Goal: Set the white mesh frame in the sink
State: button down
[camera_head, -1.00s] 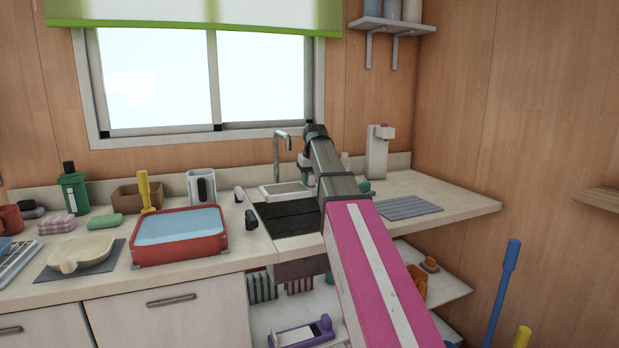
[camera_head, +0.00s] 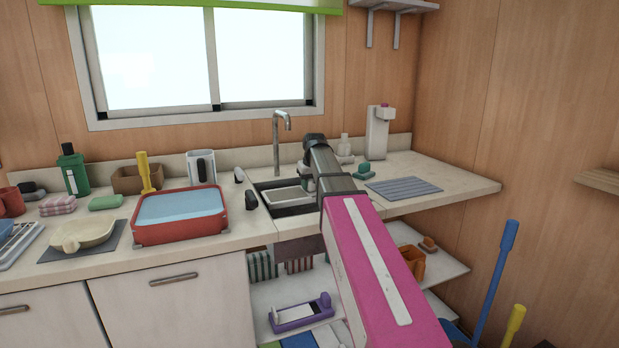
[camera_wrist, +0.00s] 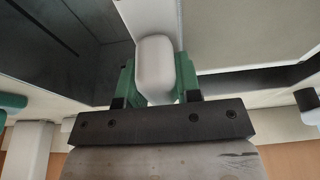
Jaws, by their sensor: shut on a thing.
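The white mesh frame (camera_head: 289,195) has a pale border around a grey panel. In the head view it lies within the outline of the dark sink (camera_head: 292,211), partly behind my arm. Whether it touches the sink bottom I cannot tell. In the wrist view my gripper (camera_wrist: 155,76) has its green fingers closed on a rounded white piece of the frame (camera_wrist: 154,58). The dark sink wall (camera_wrist: 70,55) shows to the left there. In the head view my arm hides most of the gripper and the sink's right side.
The faucet (camera_head: 278,140) stands behind the sink. A red basin of water (camera_head: 178,234) is on the counter to the left, with a white mug (camera_head: 201,166) behind it. A grey ribbed mat (camera_head: 403,188) and a white dispenser (camera_head: 378,133) are to the right.

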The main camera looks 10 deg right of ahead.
aim_at(313, 186)
jog(key=shift+f, duration=5.15)
jog(key=shift+f, duration=0.45)
jog(key=c, duration=0.7)
grip_release()
jog(key=shift+c, duration=0.2)
jog(key=v, duration=1)
jog(key=shift+r, duration=0.4)
